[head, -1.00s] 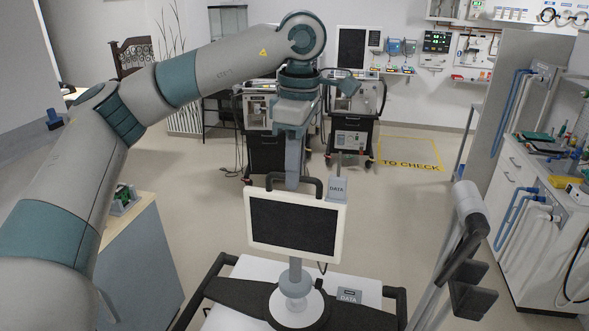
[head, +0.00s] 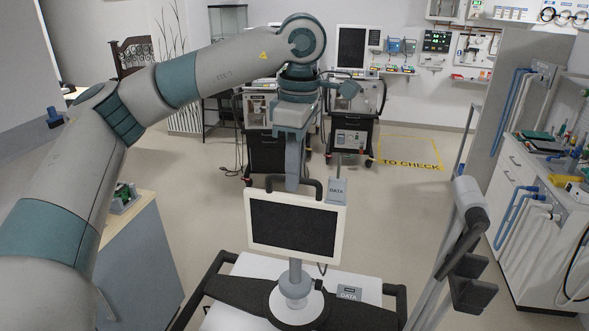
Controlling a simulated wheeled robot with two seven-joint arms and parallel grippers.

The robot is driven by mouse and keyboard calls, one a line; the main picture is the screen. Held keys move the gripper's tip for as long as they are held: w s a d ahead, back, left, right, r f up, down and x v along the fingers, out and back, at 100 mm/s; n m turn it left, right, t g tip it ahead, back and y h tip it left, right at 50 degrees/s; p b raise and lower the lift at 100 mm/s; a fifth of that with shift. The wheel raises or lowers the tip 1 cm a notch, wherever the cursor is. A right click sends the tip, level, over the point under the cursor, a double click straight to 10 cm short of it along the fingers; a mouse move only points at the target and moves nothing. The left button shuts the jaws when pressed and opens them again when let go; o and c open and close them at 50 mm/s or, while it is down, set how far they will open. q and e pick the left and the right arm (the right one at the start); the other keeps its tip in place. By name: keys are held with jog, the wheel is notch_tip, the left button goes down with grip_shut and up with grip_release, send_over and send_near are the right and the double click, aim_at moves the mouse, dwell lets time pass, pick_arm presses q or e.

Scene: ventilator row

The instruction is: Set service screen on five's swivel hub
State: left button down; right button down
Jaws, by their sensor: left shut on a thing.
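The service screen (head: 295,226), a dark panel in a white frame, is upright in the middle of the head view. My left gripper (head: 293,184) is shut on the dark handle (head: 315,184) at its top edge. Below the screen, a grey stem (head: 296,268) lines up with the round swivel hub (head: 296,304) on the cart. I cannot tell whether the stem is fully seated there. My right gripper (head: 472,268) is at the lower right, away from the screen; its finger opening is unclear.
A DATA tag (head: 337,191) is beside the screen's top right corner, and another DATA label (head: 348,293) is on the white cart top (head: 258,265). Ventilators stand at the back. A counter (head: 140,255) is at left, a workbench (head: 550,225) at right.

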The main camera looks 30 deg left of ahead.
aim_at(295, 196)
pick_arm(q)
jog(key=shift+f+b, duration=0.35)
jog(key=shift+f, duration=0.35)
jog(key=shift+f+b, duration=0.35)
jog(key=shift+f, duration=1)
jog(key=shift+s+d+f+b, duration=0.1)
jog(key=shift+d+f+b, duration=0.1)
jog(key=shift+b, duration=0.9)
jog(key=shift+f+b, duration=0.55)
jog(key=shift+f, duration=0.05)
jog(key=shift+f+b, duration=0.45)
jog(key=shift+f, duration=0.05)
dwell(0.3)
dwell(0.4)
